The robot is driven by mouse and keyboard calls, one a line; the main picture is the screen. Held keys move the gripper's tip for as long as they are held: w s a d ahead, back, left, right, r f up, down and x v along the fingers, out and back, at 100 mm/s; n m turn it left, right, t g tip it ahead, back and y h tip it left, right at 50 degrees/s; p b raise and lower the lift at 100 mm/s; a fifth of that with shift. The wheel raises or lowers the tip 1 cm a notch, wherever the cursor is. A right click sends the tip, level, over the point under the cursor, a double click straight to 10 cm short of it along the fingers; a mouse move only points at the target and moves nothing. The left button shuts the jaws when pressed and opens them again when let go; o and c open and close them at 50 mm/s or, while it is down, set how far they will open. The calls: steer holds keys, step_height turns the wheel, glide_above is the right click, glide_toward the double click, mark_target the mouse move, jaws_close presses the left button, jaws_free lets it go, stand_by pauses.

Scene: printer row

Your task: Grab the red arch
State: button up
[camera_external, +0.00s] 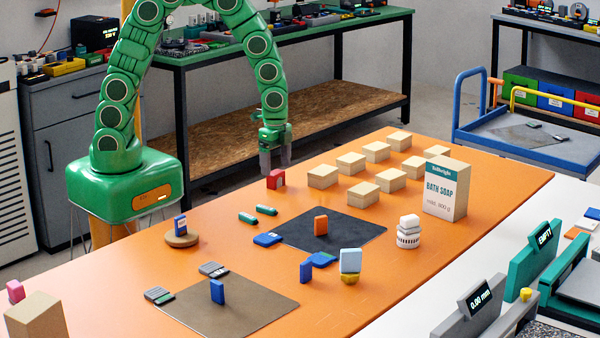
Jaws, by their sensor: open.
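The red arch (275,179) stands upright on the orange table near its far left edge. It is small, with a dark opening under it. My gripper (276,163) hangs from the green arm with its grey fingers pointing down. It is open and appears just above the arch in this view. I cannot tell the exact gap between the fingertips and the arch, or whether they are straight over it.
Several light wooden blocks (322,177) stand in rows right of the arch. A soap box (459,188) stands at the right. Bare table shows left of the arch.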

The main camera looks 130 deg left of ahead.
mark_target(277, 172)
steer(key=shift+a+f, duration=0.2)
steer(key=shift+f, duration=1.95)
steer(key=c, duration=1.1)
steer(key=shift+o, duration=0.2)
steer(key=shift+r, duration=0.15)
